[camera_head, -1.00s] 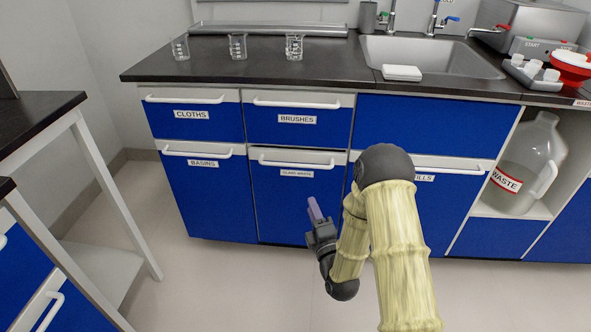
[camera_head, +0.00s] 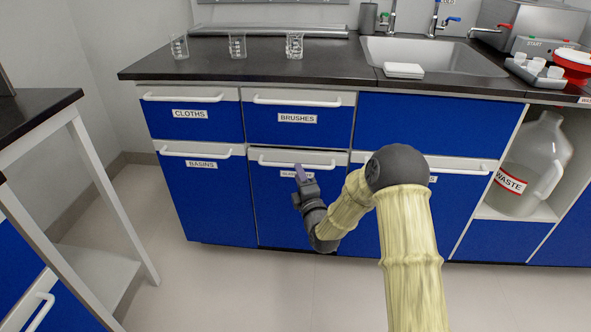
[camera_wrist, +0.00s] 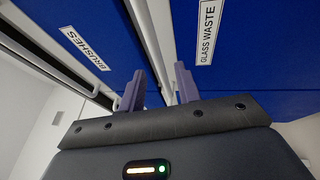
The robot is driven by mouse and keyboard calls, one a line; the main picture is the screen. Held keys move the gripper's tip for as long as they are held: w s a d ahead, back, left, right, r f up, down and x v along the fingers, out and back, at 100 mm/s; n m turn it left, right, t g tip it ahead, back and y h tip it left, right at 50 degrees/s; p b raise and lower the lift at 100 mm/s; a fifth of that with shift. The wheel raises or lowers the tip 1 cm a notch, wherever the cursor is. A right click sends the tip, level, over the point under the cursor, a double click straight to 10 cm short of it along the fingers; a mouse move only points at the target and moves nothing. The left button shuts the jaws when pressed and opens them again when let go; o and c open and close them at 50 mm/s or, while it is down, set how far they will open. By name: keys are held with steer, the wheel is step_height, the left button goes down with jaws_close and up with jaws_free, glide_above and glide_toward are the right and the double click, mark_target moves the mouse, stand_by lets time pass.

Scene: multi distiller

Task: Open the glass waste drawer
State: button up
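The glass waste drawer (camera_head: 283,215) is a blue front with a white top strip and a white bar handle (camera_head: 275,163), below the brushes drawer. A dark line runs along its top edge; I cannot tell if it stands slightly out. My gripper (camera_head: 300,172) is in front of its label, just below the handle, and partly covers the label. In the wrist view, the purple fingers (camera_wrist: 159,85) are spread apart with nothing gripped. The white handle bar (camera_wrist: 143,25) runs toward the gap between them. The "GLASS WASTE" label (camera_wrist: 207,30) is to their right.
The brushes drawer (camera_head: 297,130) is above, and the basins drawer (camera_head: 205,205) is to the left. A blue door (camera_head: 450,200) is to the right, partly behind my arm. A white-legged table (camera_head: 110,190) stands at the left. The floor (camera_head: 220,285) in front is clear.

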steer(key=shift+b+x, duration=0.55)
steer(key=shift+x, duration=1.85)
jaws_close()
